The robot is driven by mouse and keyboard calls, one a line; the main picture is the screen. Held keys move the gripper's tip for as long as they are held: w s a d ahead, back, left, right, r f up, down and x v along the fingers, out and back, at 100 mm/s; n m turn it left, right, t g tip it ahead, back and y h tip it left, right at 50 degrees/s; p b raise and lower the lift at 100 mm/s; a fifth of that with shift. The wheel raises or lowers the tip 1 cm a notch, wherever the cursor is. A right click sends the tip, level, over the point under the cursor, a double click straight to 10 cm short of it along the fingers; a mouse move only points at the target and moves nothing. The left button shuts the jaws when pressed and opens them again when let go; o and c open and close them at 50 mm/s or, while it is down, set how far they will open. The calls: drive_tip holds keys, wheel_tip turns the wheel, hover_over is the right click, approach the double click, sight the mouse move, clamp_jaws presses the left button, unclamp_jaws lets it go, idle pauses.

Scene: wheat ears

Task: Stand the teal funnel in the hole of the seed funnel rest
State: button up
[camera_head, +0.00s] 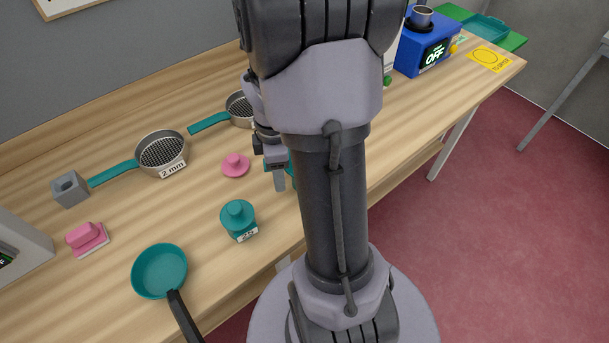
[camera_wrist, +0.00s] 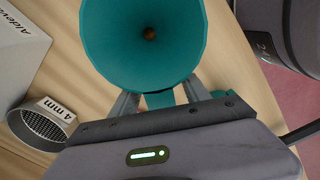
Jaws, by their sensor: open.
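The teal funnel (camera_wrist: 143,50) fills the top of the wrist view, with its wide mouth facing the camera and a small brown-looking hole at its centre. My gripper (camera_wrist: 160,97) is open, with one finger on each side below the funnel's rim; the rim hides the fingertips, so I cannot tell whether they touch it. In the head view my gripper (camera_head: 279,178) is beside my arm, low over the bench, with a bit of teal showing next to it. My arm hides most of that spot. I cannot make out the seed funnel rest for certain.
A pink knobbed piece (camera_head: 235,165), a teal piece labelled 25 (camera_head: 238,217) and a teal pan (camera_head: 159,270) lie nearby. The 4 mm sieve (camera_wrist: 38,127) is left of the funnel.

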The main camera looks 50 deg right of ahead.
drive_tip(key=shift+r, duration=0.1)
drive_tip(key=shift+c, duration=0.2)
clamp_jaws()
